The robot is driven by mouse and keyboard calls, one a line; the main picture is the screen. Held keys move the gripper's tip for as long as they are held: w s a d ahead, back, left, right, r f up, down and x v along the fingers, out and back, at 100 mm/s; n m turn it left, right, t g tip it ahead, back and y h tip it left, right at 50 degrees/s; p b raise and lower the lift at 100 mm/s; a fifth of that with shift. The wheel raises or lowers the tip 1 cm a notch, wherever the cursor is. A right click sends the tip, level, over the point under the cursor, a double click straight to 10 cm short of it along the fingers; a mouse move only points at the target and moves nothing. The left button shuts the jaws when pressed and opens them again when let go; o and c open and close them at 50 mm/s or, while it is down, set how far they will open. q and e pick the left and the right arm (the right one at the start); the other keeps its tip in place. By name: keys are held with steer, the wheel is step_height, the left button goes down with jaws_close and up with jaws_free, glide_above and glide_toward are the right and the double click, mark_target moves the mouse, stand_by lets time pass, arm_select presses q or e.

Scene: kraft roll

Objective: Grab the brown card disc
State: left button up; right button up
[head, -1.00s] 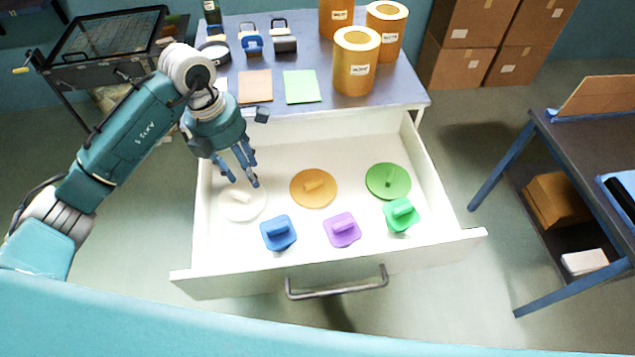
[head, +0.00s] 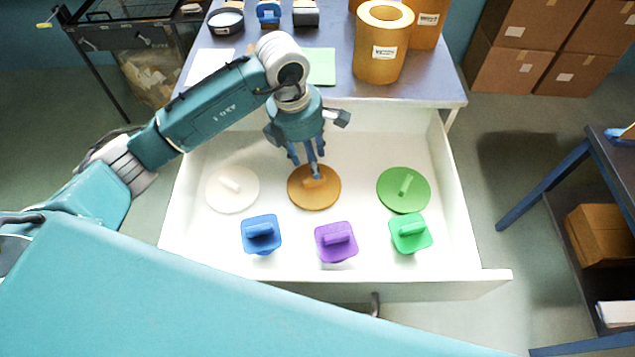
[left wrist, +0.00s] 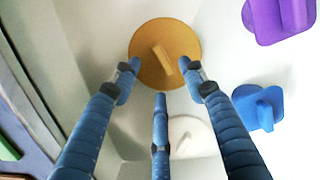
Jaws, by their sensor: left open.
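The brown card disc (head: 314,194) lies flat in the open white drawer, between a white disc and a green disc, with a raised tab handle on top. It also shows in the left wrist view (left wrist: 150,52), with its tab near its middle. My left gripper (head: 312,170) is over the disc's far part in the head view, fingers pointing down. My right gripper is not in view.
The white disc (head: 232,189) lies left and the green disc (head: 404,190) right. Blue (head: 261,233), purple (head: 336,241) and green (head: 410,232) square handled pieces sit nearer the drawer front. Drawer walls (head: 456,200) bound the space.

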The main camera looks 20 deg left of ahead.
mark_target(312, 178)
arm_select(q)
steer(key=shift+s+f, duration=0.2)
steer(key=shift+f, duration=0.65)
steer(key=f+p, duration=0.2)
steer(key=f, duration=0.3)
steer(key=shift+w+d+p, duration=0.2)
steer(key=shift+w+p, duration=0.15)
steer(key=shift+p, duration=0.05)
steer(key=shift+f, duration=0.3)
steer(key=shift+c, duration=0.5)
jaws_close()
